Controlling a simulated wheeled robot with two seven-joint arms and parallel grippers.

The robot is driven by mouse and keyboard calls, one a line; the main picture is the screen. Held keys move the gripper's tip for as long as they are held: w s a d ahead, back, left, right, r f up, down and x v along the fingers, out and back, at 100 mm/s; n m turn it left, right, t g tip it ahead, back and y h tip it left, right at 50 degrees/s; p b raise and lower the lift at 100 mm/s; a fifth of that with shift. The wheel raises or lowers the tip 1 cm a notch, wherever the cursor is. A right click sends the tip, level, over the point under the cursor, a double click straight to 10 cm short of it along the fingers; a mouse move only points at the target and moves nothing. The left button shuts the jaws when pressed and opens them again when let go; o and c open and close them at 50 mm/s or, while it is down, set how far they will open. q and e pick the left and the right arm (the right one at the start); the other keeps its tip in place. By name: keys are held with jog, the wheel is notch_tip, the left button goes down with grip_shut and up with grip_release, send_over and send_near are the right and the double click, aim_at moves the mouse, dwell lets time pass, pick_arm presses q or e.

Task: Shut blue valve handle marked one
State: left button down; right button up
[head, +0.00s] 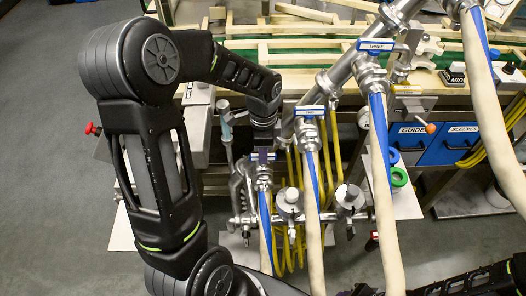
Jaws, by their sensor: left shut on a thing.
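The blue valve handle (262,157) on the leftmost valve (263,178) is mostly covered by my left gripper, so its mark cannot be read. My left gripper (263,146) comes down from above and is shut on this handle. The fingertips are small and dark here. A blue handle (310,111) with a white label sits crosswise on the middle valve. Another (375,46), marked THREE, sits crosswise on the valve further up the slanted steel pipe. My right gripper is not in view; only part of my right arm shows at the lower right.
Pale hoses (386,220) with blue stripes hang from the valves. Steel fittings (290,203) and yellow tubes crowd the space below. Blue drawers (452,142) marked GUIDES and SLEEVES are at the right. A red knob (92,129) sticks out left. Grey floor (45,190) is clear at far left.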

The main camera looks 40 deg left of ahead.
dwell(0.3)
pick_arm(q)
jog(key=c, duration=1.5)
grip_release()
jog(key=shift+r, duration=0.1)
notch_tip(320, 180, up, 8)
jog(key=shift+f+b, duration=0.15)
jog(key=shift+b, duration=0.2)
